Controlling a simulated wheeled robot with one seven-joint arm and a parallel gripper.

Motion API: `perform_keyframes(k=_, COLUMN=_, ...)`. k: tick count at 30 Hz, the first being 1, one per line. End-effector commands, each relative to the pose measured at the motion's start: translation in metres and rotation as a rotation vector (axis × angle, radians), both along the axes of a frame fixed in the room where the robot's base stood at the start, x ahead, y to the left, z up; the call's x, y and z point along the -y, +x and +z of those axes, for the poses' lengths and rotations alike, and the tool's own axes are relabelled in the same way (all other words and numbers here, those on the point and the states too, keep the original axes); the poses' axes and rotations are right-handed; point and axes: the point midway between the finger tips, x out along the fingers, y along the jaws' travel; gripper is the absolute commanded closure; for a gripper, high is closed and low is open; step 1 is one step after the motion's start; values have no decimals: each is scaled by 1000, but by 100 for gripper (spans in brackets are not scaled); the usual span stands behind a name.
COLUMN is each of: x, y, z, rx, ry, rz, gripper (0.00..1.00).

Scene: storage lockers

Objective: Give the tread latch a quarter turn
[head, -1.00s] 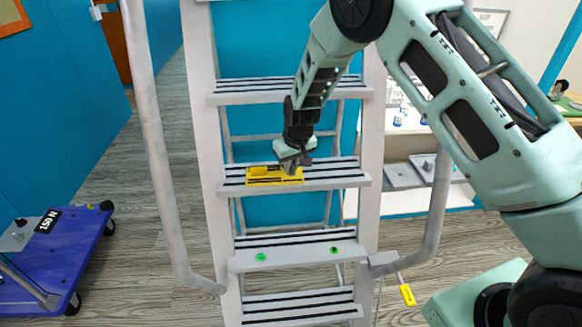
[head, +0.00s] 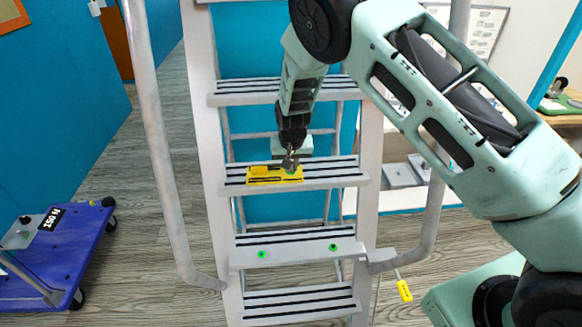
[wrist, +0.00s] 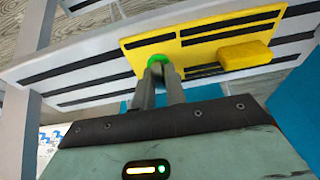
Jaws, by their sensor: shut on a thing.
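The tread latch is a yellow plate (head: 262,182) on a ladder tread, with a raised yellow block (wrist: 245,55) at one end. A green round part (wrist: 157,60) sits on the plate near its other end. My gripper (head: 290,165) comes down on that end from above. In the wrist view my gripper (wrist: 160,72) has its fingertips together at the green part, shut on it. The fingers hide most of the green part, so its turn angle cannot be told.
The grey ladder has a tread above (head: 285,90) and a tread below (head: 295,253) with two green dots. Curved handrails (head: 155,150) flank it. A blue cart (head: 55,255) stands on the floor at left. A yellow tag (head: 404,290) hangs at lower right.

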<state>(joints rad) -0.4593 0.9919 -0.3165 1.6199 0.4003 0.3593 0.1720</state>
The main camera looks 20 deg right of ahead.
Motion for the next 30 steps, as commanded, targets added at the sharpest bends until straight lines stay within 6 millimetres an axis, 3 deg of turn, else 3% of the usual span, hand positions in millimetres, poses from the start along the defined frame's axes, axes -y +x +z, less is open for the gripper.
perform_keyframes(k=2, x=0, y=0, z=-1, rx=-1, ry=0, rz=1, gripper=73)
perform_keyframes(k=13, x=0, y=0, z=3, rx=0, ry=0, rz=2, gripper=73)
perform_keyframes(k=30, x=0, y=0, z=51, rx=0, ry=0, rz=1, gripper=73)
